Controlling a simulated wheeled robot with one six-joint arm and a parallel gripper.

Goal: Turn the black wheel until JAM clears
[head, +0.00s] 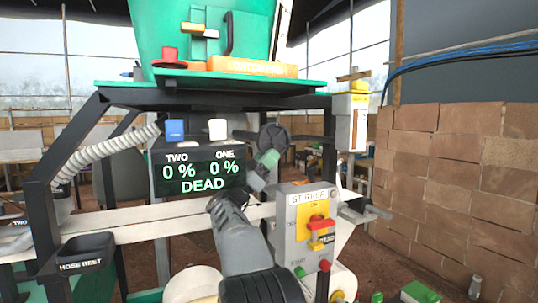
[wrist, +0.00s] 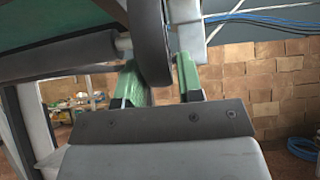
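The black wheel (head: 274,138) is at the right end of the black display box (head: 200,172), under the green hopper. The display reads TWO 0 %, ONE 0 % and DEAD; no JAM shows. My gripper (head: 267,162) reaches up to the wheel's lower edge. In the wrist view the wheel's dark rim (wrist: 152,42) comes down between the two green fingers of my gripper (wrist: 160,75). The fingers stand apart with the rim close to both. I cannot tell whether they press on it.
A grey STIRRER panel (head: 291,222) with a red and yellow switch stands right of my arm. A ribbed white hose (head: 105,155) and a HOSE REST holder (head: 85,250) are at left. A brick wall (head: 450,180) stands at right.

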